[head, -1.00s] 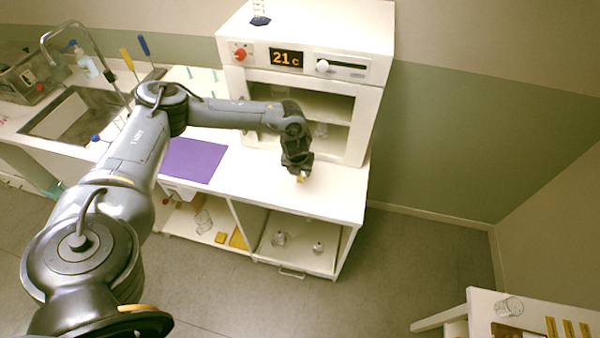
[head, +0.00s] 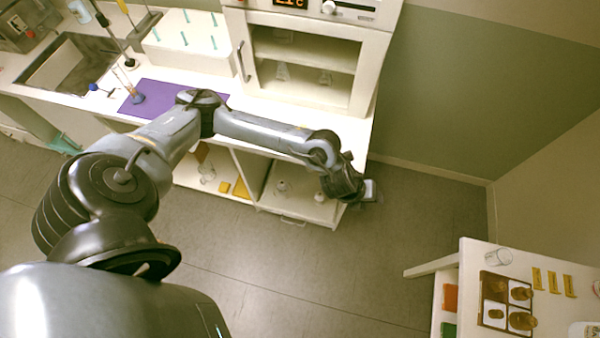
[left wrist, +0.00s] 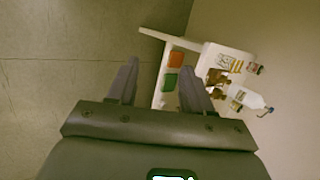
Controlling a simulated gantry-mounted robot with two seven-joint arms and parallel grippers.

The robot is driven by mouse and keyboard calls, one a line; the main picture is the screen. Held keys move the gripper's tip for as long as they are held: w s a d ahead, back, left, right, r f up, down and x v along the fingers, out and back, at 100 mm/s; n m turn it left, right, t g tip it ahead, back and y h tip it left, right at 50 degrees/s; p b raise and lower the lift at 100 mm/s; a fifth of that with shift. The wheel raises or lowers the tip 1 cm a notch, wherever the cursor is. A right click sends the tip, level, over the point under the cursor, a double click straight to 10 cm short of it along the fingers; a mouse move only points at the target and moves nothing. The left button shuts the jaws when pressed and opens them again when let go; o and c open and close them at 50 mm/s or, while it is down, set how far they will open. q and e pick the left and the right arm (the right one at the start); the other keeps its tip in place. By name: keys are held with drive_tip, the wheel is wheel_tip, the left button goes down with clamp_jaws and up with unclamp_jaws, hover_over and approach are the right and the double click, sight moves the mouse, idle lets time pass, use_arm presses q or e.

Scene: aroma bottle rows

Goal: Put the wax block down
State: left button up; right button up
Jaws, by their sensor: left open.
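My left gripper (head: 372,190) hangs past the right end of the white counter, above the floor. In the left wrist view the gripper (left wrist: 156,78) has its two fingers well apart with nothing between them. Coloured blocks that may be wax show in several places. An orange-red block (head: 450,297) and a green block (head: 448,329) are on a lower shelf of the white side table. Yellow blocks (head: 240,189) are on the shelf under the counter. I cannot tell which block the task means. My right gripper is not in view.
The white side table (head: 480,255) holds a clear glass, a brown tray (head: 491,282) with bottles, and yellow strips (head: 554,281). A white oven (head: 305,62) stands on the counter, with a purple mat (head: 185,97) to its left. Open floor lies between counter and table.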

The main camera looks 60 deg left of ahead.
use_arm(q)
drive_tip(key=s+d+r+n+t, duration=0.2)
drive_tip(key=s+d+r+n, duration=0.35)
drive_tip(key=d+n, duration=0.4)
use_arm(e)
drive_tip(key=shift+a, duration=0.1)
use_arm(q)
drive_tip(key=s+a+f+n+g+y, duration=0.1)
drive_tip(key=s+a+f+n+g, duration=0.1)
drive_tip(key=s+a+n, duration=0.4)
drive_tip(key=s+a+f+n+g+y, duration=0.1)
drive_tip(key=s+a+f+n+g, duration=0.1)
drive_tip(key=s+a+n, duration=0.4)
drive_tip(key=s+n, duration=0.2)
drive_tip(key=shift+s+a+g, duration=0.3)
drive_tip(key=shift+a+g, duration=0.1)
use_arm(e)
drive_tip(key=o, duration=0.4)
